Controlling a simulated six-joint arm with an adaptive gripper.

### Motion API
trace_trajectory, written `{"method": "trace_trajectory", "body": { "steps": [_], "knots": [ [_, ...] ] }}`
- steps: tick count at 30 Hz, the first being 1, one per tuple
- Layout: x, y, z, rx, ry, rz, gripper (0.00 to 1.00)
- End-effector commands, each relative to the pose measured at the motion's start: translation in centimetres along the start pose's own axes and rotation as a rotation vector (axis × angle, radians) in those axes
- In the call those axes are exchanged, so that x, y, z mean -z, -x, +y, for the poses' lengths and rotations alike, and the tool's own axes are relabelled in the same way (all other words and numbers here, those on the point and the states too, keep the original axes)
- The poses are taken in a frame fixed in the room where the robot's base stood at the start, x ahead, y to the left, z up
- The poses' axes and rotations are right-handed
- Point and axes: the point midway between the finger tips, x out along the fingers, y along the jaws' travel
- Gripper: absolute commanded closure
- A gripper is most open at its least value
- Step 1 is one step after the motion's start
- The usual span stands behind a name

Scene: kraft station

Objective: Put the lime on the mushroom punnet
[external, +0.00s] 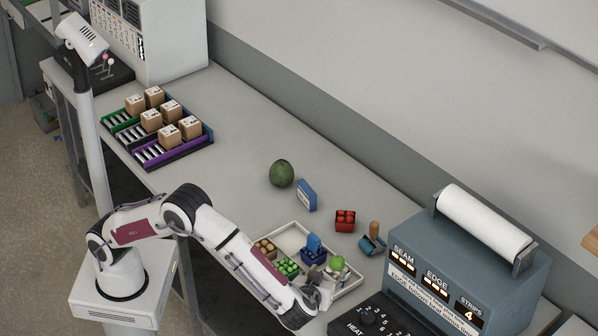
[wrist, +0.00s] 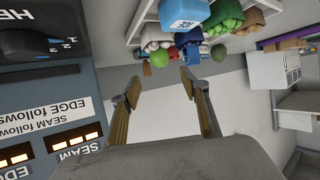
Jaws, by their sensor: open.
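The lime (external: 337,263) is a small bright green ball at the right end of the white tray, close beside my gripper (external: 328,282). In the wrist view the lime (wrist: 159,58) appears beyond the gap between my fingers (wrist: 160,90), which are apart with nothing between them. Brown tops of a punnet (wrist: 251,20) also show at the top of the wrist view. My gripper partly hides the tray's front right part.
The white tray (external: 291,232) also holds a green-filled punnet (external: 287,268) and a blue item (external: 314,246). The sealing machine (external: 470,262) stands close on the right.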

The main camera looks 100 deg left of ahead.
Motion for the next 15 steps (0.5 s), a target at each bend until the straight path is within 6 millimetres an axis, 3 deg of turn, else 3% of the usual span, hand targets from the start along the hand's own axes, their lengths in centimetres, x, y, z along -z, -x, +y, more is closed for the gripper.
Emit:
{"method": "trace_trajectory", "body": {
  "steps": [8, 15],
  "knots": [
    [0.6, 0.0, 0.4, -0.021, 0.010, 0.000, 0.55],
    [4.3, 0.2, 2.9, -0.171, 0.071, -0.001, 0.55]
  ]
}}
